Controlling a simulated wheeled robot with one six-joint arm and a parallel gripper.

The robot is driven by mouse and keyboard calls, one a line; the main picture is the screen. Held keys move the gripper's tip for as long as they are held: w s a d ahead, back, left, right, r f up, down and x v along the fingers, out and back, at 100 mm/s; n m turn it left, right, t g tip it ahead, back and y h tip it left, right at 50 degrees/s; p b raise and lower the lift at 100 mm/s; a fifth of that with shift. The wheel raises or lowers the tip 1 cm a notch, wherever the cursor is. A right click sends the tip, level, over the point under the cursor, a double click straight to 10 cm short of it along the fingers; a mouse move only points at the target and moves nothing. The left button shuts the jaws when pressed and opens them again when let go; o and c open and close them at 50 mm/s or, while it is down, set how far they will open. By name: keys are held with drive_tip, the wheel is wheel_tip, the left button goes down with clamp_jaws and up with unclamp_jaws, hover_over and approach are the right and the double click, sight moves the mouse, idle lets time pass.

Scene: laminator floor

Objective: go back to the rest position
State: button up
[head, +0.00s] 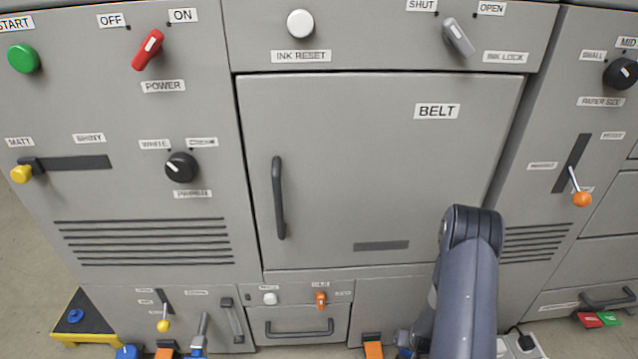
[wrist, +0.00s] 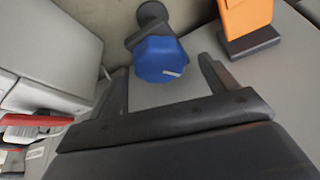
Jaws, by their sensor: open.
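My gripper (wrist: 163,92) is open in the wrist view, its two dark fingers apart with nothing between them. A blue faceted knob (wrist: 160,59) with a white mark on it shows just beyond the fingertips. I cannot tell from this view whether a finger touches it. In the head view my dark arm rises in front of the lower right of the belt door (head: 380,165). The gripper itself is hidden there.
The grey machine front fills the head view, with a red power switch (head: 148,50), a green start button (head: 23,58) and a dark door handle (head: 279,198). An orange part (wrist: 246,17) stands right of the blue knob. Red and green pedals (head: 590,320) lie at lower right.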

drive_tip(key=b+x, duration=0.1)
drive_tip(key=x, duration=0.2)
drive_tip(key=shift+f, duration=0.1)
drive_tip(key=shift+r+p, duration=0.25)
drive_tip(key=shift+p, duration=0.1)
drive_tip(key=shift+n, duration=0.3)
